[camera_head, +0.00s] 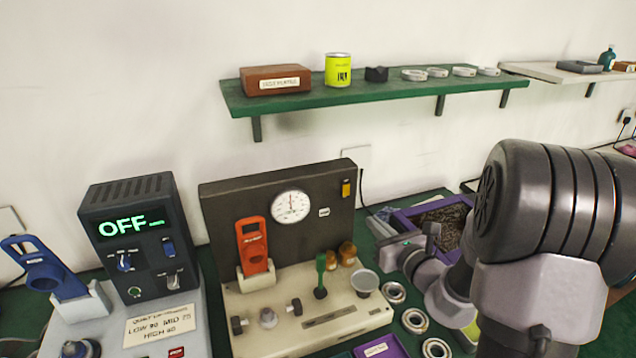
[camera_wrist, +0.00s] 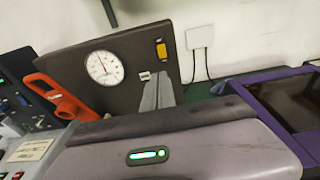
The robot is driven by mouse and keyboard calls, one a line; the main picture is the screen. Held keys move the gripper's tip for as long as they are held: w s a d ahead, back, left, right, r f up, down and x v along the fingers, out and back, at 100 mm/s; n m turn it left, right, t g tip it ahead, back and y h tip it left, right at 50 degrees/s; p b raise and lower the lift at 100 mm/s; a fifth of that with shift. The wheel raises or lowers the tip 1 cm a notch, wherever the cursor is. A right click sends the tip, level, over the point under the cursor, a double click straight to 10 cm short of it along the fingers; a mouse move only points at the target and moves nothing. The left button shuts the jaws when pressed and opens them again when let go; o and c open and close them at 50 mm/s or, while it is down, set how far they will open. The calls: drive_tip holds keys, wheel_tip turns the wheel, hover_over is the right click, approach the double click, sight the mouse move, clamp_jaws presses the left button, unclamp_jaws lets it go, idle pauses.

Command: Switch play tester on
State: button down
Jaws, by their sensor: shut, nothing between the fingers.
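The tester with the dial gauge (camera_head: 291,206) has a dark upright panel (camera_head: 240,197) on a cream base. A yellow-orange switch (camera_head: 346,188) sits at the panel's upper right; it also shows in the wrist view (camera_wrist: 161,50). Its on or off position is too small to tell. A small white plate (camera_head: 323,212) is below and left of it. My gripper (camera_head: 384,239) is right of the panel in the head view, partly hidden by my arm. In the wrist view its grey fingers (camera_wrist: 157,93) are shut and empty, in front of the panel below the switch.
A dark box with a green "OFF" display (camera_head: 134,223) stands left. An orange tool (camera_head: 252,246) stands in a holder on the tester's base. Bearing rings (camera_head: 414,320) lie right of the base. A purple tray (camera_head: 440,212) is behind my gripper. A green shelf (camera_head: 380,95) hangs above.

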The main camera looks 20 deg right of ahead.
drive_tip(key=b, duration=0.3)
approach(346, 195)
drive_tip(key=w, duration=0.6)
drive_tip(key=shift+w+a+f, duration=0.15)
drive_tip(key=shift+w+f, duration=0.2)
drive_tip(key=shift+w, duration=0.05)
